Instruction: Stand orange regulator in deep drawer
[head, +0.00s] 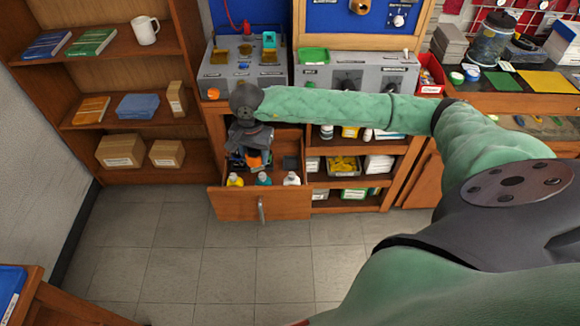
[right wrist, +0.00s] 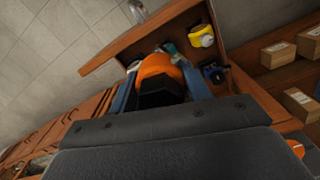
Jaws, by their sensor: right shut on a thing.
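The orange regulator (head: 254,160) is held in my right gripper (head: 250,150), over or inside the open deep drawer (head: 240,205). In the right wrist view the orange regulator (right wrist: 158,68), with a black end toward the camera, sits between the two fingers of the shut right gripper (right wrist: 160,82). The drawer's wooden front (right wrist: 125,45) shows beyond it. The regulator's lower end is hidden, so I cannot tell whether it touches the drawer floor. My left gripper is not in view.
A yellow-topped bottle (head: 235,180), a teal bottle (head: 264,179) and a white bottle (head: 291,179) stand along the drawer front. A dark blue item (right wrist: 214,75) lies in the drawer beside the regulator. Shelves with boxes (head: 121,150) stand left; the floor ahead is clear.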

